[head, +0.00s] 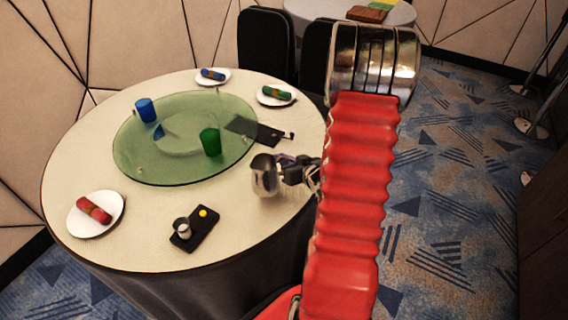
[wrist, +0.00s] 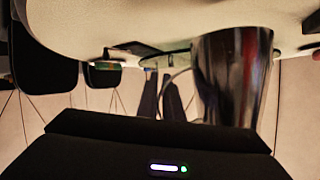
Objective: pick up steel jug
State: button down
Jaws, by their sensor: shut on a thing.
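The steel jug (head: 264,178) is at the right side of the round cream table (head: 130,245), with its open top up in the head view. My gripper (head: 284,170) comes in from the right and is shut on the jug's right side. In the wrist view the jug (wrist: 236,75) shows large and shiny beyond the dark gripper body (wrist: 160,150), and the scene looks upside down. The fingertips are hard to make out. I cannot tell whether the jug's base touches the table.
A green glass turntable (head: 185,172) carries a blue cup (head: 146,110) and a green cup (head: 210,142). A dark flat object (head: 255,131) lies behind the jug. A black tray (head: 205,226) with a small metal cup (head: 182,228) is in front. Plates with napkins sit around the rim.

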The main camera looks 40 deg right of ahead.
jog(key=shift+r, duration=1.85)
jog(key=shift+r, duration=0.1)
